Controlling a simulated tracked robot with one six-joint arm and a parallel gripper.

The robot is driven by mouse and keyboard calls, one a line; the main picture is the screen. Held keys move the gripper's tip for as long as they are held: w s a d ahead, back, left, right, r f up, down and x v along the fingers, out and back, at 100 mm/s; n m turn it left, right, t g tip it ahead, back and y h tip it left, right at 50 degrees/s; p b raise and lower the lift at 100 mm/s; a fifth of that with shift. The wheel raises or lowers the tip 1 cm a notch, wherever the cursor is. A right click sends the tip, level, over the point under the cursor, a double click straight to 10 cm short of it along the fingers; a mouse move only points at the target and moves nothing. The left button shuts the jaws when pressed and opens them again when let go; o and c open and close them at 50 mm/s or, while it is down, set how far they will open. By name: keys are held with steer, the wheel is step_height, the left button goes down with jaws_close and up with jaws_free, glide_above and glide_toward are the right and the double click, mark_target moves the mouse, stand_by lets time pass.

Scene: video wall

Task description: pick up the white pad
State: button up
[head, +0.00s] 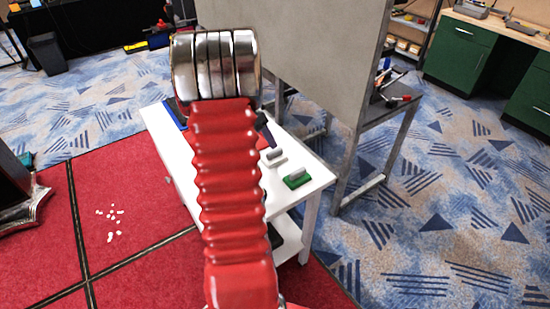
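The white pad (274,158) has a grey handle on top and lies on a white table (313,172), just right of my red ribbed arm. A green pad (297,180) with a similar grey handle lies nearer the table's right corner, apart from the white one. My arm stands across the middle of the view and hides much of the table. I cannot make out my gripper's fingers. A dark piece and a red patch show beside the arm, just behind the white pad; I cannot tell what they are.
A blue item (174,115) lies at the table's left edge. A large grey panel (325,55) on a metal frame stands close behind the table. Green cabinets (458,52) stand at the back right. Small white bits (111,214) lie on the red floor at left.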

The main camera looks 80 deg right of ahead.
glide_above(275, 157)
steer(key=w, duration=0.2)
steer(key=f, duration=0.7)
steer(key=shift+s+a+f, duration=0.1)
steer(key=shift+s+a, duration=0.1)
steer(key=shift+s, duration=0.05)
steer(key=shift+x, duration=2.6)
steer(key=c, duration=1.2)
steer(key=shift+o, duration=0.2)
steer(key=shift+w, duration=0.1)
step_height(275, 157, up, 10)
steer(key=shift+r, duration=0.1)
